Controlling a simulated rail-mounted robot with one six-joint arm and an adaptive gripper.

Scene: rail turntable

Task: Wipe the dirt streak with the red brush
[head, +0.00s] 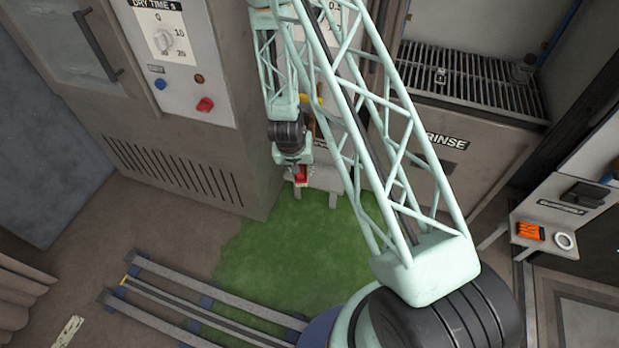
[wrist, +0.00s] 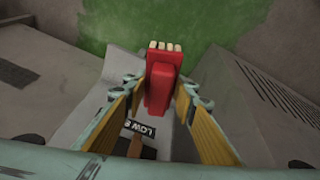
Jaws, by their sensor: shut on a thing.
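My gripper (head: 297,160) is shut on the red brush (wrist: 162,88), with yellow pads on either side of its body in the wrist view. The brush's pale bristle tufts point away from the gripper, toward the green floor in that view. In the head view the brush (head: 301,174) shows as a small red piece at the gripper's tip, in front of a small pale ledge (head: 328,182). I cannot make out the dirt streak in either view; my arm hides part of the area behind it.
A dryer cabinet (head: 165,125) stands left of my gripper, and a rinse unit (head: 480,150) with a grate stands right. A shelf (head: 545,243) at far right holds an orange item and a white ring. Rails (head: 200,300) cross the floor beside a green patch (head: 290,255).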

